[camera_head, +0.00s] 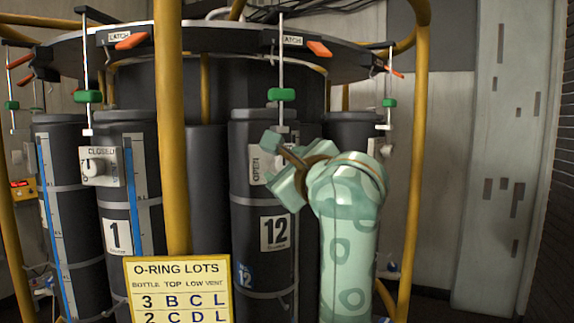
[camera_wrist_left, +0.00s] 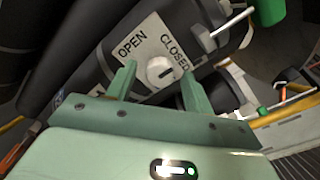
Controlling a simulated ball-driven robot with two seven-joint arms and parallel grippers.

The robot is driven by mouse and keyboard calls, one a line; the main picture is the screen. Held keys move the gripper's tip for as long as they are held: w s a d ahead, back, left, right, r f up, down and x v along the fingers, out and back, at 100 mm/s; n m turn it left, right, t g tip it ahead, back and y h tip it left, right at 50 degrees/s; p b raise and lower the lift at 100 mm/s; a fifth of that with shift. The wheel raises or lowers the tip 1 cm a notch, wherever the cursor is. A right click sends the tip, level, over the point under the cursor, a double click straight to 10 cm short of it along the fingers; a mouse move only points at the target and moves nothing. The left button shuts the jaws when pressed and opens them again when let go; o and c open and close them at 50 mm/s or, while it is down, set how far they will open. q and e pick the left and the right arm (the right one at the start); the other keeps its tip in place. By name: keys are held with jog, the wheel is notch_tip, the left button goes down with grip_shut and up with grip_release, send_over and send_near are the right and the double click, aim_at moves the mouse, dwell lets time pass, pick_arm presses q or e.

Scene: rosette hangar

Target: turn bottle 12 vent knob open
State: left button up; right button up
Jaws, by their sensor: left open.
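Bottle 12 (camera_head: 250,208) is a dark upright cylinder with a white "12" label (camera_head: 276,233). Its vent plate (camera_head: 257,165) shows the word OPEN; my left gripper (camera_head: 276,158) hides the rest in the head view. In the left wrist view the plate (camera_wrist_left: 143,48) reads OPEN on the left and CLOSED on the right. The round white vent knob (camera_wrist_left: 160,71) sits below the words, with a small dark mark whose exact direction I cannot tell. My left gripper (camera_wrist_left: 158,74) is open, with one finger on each side of the knob in the picture. Contact is not visible.
Bottle 1 (camera_head: 117,205) stands to the left with its own knob and CLOSED plate. A yellow post (camera_head: 172,130) and an O-ring lots sign (camera_head: 178,290) stand in front. Green-handled latch rods (camera_head: 281,95) hang from the rim above. Another yellow post (camera_head: 416,150) stands right.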

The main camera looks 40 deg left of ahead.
jog(key=shift+d, duration=0.1)
pick_arm(q)
jog(key=c, duration=1)
pick_arm(e)
jog(key=shift+d, duration=0.3)
jog(key=shift+f, duration=0.1)
pick_arm(q)
jog(key=n+b, duration=1.3)
jog(key=n, duration=0.4)
jog(key=shift+f+n, duration=0.15)
jog(key=shift+n, duration=0.25)
pick_arm(e)
notch_tip(320, 180, down, 13)
jog(key=s, duration=0.2)
jog(key=shift+g, duration=0.3)
